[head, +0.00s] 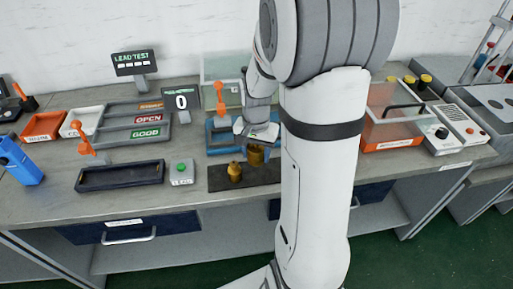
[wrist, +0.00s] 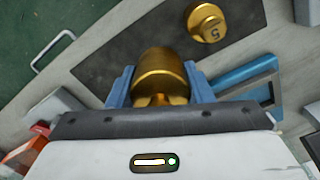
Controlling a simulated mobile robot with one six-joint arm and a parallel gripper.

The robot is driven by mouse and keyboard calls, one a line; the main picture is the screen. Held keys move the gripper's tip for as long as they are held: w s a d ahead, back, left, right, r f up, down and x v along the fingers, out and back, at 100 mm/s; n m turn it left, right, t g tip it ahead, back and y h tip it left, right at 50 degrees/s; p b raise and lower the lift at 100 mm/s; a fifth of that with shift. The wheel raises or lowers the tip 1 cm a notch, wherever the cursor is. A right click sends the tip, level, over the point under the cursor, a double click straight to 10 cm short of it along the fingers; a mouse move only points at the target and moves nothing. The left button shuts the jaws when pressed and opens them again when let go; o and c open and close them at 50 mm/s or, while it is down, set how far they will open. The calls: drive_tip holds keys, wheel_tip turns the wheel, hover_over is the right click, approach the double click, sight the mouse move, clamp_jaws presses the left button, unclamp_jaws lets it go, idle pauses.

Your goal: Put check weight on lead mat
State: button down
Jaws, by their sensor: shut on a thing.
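My gripper (head: 256,138) is shut on a brass check weight (head: 257,156), and its blue fingers (wrist: 160,85) show on either side of the weight (wrist: 162,72) in the wrist view. The held weight is at the back right part of the flat dark mat (head: 217,182), which also shows in the wrist view (wrist: 112,58). I cannot tell whether its base touches the mat. A second, smaller brass weight (head: 235,172) stands upright on the mat to the left; its top is marked 5 in the wrist view (wrist: 207,23).
A blue fixture (head: 216,137) lies behind the mat. A green-button box (head: 181,172) and a dark tray (head: 120,176) are to the left. A clear-walled orange bin (head: 393,139) is to the right, past my arm. The bench front edge is close to the mat.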

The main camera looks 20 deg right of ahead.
sight(256, 172)
drive_tip(key=shift+f, duration=2.7)
drive_tip(key=shift+f, duration=0.15)
drive_tip(key=c, duration=0.7)
unclamp_jaws()
wheel_tip(256, 172, up, 12)
drive_tip(key=shift+p, duration=0.3)
drive_tip(key=s+a+r+n+t, duration=0.1)
drive_tip(key=s+a+r+n, duration=0.1)
drive_tip(key=s+a+n, duration=0.2)
drive_tip(key=s+a+r+n+t, duration=0.1)
drive_tip(key=s+a+r+n, duration=0.2)
drive_tip(key=s, duration=0.6)
drive_tip(key=shift+a+r+n+t, duration=0.3)
drive_tip(key=shift+a+r+n, duration=0.05)
drive_tip(key=shift+a+n, duration=0.6)
